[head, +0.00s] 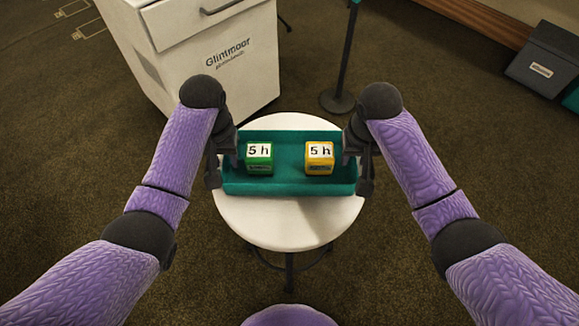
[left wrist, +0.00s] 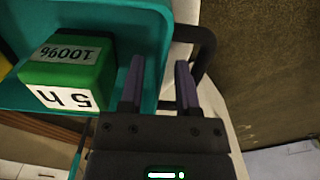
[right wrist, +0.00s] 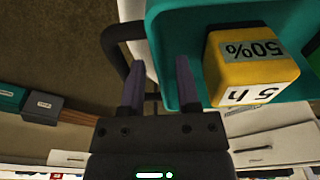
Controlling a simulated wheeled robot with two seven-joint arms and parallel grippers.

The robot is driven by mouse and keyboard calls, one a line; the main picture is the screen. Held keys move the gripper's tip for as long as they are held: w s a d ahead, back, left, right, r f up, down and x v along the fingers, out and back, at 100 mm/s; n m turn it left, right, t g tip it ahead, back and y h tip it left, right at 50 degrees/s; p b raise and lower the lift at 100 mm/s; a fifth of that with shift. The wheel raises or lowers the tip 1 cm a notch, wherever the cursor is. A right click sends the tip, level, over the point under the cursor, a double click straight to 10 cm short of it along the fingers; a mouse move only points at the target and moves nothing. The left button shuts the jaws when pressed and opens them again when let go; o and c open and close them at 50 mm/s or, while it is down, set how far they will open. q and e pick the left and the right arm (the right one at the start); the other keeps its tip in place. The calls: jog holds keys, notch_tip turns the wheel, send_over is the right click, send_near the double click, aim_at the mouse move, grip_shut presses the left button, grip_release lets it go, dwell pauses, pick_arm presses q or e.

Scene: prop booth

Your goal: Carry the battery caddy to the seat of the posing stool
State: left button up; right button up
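The battery caddy (head: 290,187) is a teal open tray with dark loop handles at its ends. It holds a green battery block (head: 259,158) and a yellow one (head: 320,158). In the head view it lies over a round white seat (head: 285,228) on dark legs, apparently the posing stool. My left gripper (head: 220,165) is at the caddy's left end; in the left wrist view its fingers (left wrist: 160,88) are apart near the handle (left wrist: 207,45). My right gripper (head: 358,170) is at the right end, fingers (right wrist: 159,85) apart near the other handle (right wrist: 112,42). Neither visibly clamps anything.
A white drawer cabinet (head: 215,62) labelled Glintmoor stands behind the stool at the left. A dark post on a round base (head: 337,101) stands just behind it. A dark box (head: 543,60) is at the far right. The brown carpet around is mostly clear.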

jog(key=shift+r, duration=0.15)
pick_arm(q)
notch_tip(320, 180, up, 12)
pick_arm(e)
notch_tip(320, 180, up, 12)
jog(key=s, duration=0.1)
jog(key=shift+s+f, duration=0.15)
jog(key=shift+f, duration=0.05)
dwell(0.6)
